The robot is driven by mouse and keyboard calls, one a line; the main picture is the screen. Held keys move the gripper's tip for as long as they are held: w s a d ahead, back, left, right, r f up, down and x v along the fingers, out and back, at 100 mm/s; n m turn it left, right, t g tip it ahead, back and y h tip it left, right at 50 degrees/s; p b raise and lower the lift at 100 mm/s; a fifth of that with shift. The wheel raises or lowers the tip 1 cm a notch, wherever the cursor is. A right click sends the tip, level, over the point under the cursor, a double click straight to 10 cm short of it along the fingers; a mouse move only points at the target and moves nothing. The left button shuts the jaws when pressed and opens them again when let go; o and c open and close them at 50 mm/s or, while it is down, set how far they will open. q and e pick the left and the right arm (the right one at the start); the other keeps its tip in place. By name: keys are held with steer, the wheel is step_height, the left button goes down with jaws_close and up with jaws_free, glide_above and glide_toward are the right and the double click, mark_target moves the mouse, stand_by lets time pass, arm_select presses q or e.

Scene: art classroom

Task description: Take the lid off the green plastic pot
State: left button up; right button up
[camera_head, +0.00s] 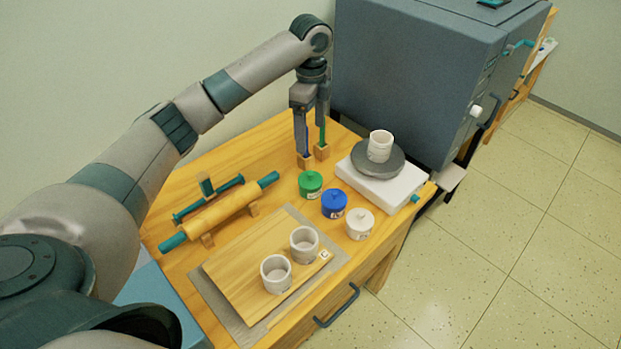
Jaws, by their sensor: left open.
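The green plastic pot (311,184) stands on the wooden table with its green lid on, a small knob on top. It is the leftmost of three small pots in a row. My left gripper (313,157) points down just behind the green pot in the picture, its two fingers apart with tan ends. Nothing shows between the fingers, and they look clear of the lid; their exact height above the table is hard to tell. My right gripper is out of view.
A blue pot (334,204) and a white pot (360,223) stand beside it. A white banding-wheel base (400,190) carries a grey cup (380,146). A rolling pin (222,209) lies left. Two cups (276,274) stand on a board (233,284). A large kiln (415,80) stands behind.

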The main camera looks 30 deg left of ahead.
arm_select(q)
steer(key=p, duration=0.3)
glide_above(310, 173)
step_height(310, 173, down, 10)
steer(key=shift+f, duration=0.1)
steer(key=shift+w+f, duration=0.1)
steer(key=shift+f+p, duration=0.8)
steer(key=shift+f, duration=0.1)
step_height(310, 173, down, 2)
steer(key=shift+f+p, duration=0.1)
steer(key=shift+p, duration=0.35)
steer(key=shift+f, duration=0.65)
